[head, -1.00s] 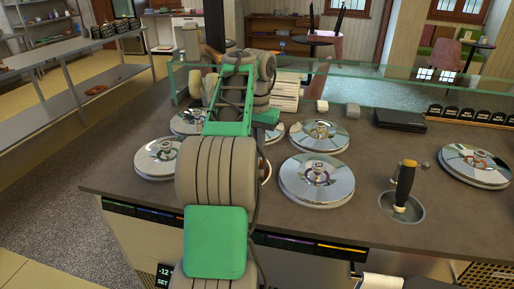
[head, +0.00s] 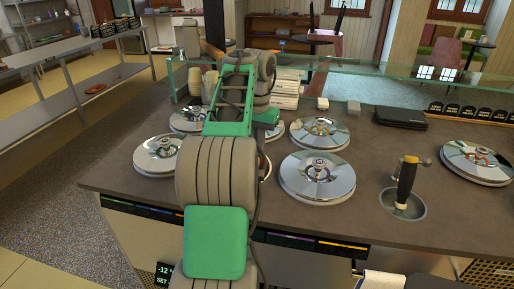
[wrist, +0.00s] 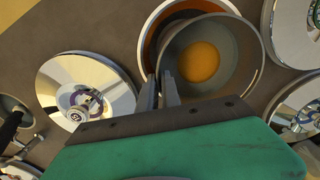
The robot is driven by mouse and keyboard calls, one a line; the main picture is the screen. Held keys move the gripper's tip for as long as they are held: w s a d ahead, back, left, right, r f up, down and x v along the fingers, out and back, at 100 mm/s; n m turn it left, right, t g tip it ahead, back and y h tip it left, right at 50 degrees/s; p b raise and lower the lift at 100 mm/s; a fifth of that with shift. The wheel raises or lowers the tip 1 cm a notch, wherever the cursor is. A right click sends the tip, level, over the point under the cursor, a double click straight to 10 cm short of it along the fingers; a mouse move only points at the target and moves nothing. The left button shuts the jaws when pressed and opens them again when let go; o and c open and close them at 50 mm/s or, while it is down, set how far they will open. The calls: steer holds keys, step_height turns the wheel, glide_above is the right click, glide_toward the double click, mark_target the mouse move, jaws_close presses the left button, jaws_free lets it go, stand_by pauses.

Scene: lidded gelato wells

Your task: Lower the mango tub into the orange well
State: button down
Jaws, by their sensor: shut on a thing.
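The mango tub (wrist: 235,82) is a grey round tub with yellow-orange gelato at its bottom, seen from above in the wrist view. My gripper (wrist: 167,82) is shut on the near left part of its rim. The orange well (wrist: 149,30) is a round opening with an orange inner band, showing behind and to the left of the tub. The tub overlaps the well and hides most of it. The tub looks off-centre to the right, and I cannot tell its height over the well. In the head view my arm hides the gripper, tub and well.
Shiny round lids lie around: one left (wrist: 86,92) and one right (wrist: 299,108) in the wrist view, others on the counter (head: 318,176). A handled tool (head: 406,182) stands in a small round sink (head: 388,199). A glass guard (head: 400,75) runs along the counter's back.

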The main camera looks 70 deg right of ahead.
stand_by(0.4)
steer(key=shift+f+b, duration=3.4)
steer(key=shift+b, duration=0.1)
steer(key=shift+f+b, duration=1.8)
steer(key=c, duration=1.9)
jaws_free()
steer(key=shift+o, duration=0.3)
steer(key=shift+f, duration=0.1)
steer(key=o, duration=0.5)
steer(key=shift+w, duration=0.1)
